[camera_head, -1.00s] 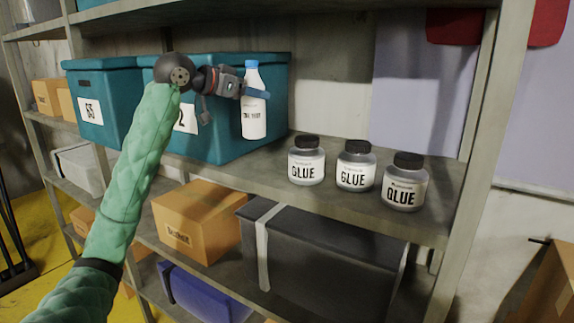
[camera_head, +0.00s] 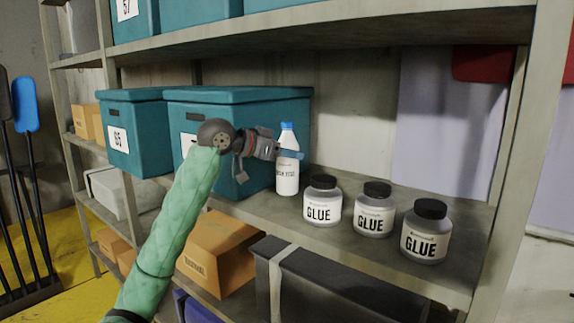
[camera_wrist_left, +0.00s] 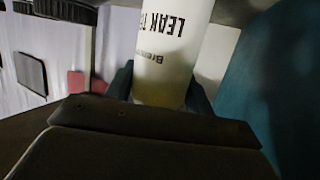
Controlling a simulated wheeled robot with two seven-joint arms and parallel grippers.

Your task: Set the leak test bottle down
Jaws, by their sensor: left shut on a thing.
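The leak test bottle (camera_head: 287,178) is white with a blue cap and stands upright at the shelf, between the teal bins and the glue jars. Its base looks at or very near the shelf board (camera_head: 262,207); I cannot tell whether it touches. My left gripper (camera_head: 289,154) is shut around the bottle's upper part, coming from the left. In the left wrist view the bottle (camera_wrist_left: 170,50) fills the middle, its label upside down, between the fingers. My right gripper is not in view.
Several glue jars, one of them the nearest jar (camera_head: 322,203), stand just right of the bottle. A teal bin (camera_head: 265,125) is close behind and left. An upper shelf (camera_head: 330,30) runs overhead. A cardboard box (camera_head: 218,250) and a dark case (camera_head: 330,285) sit below.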

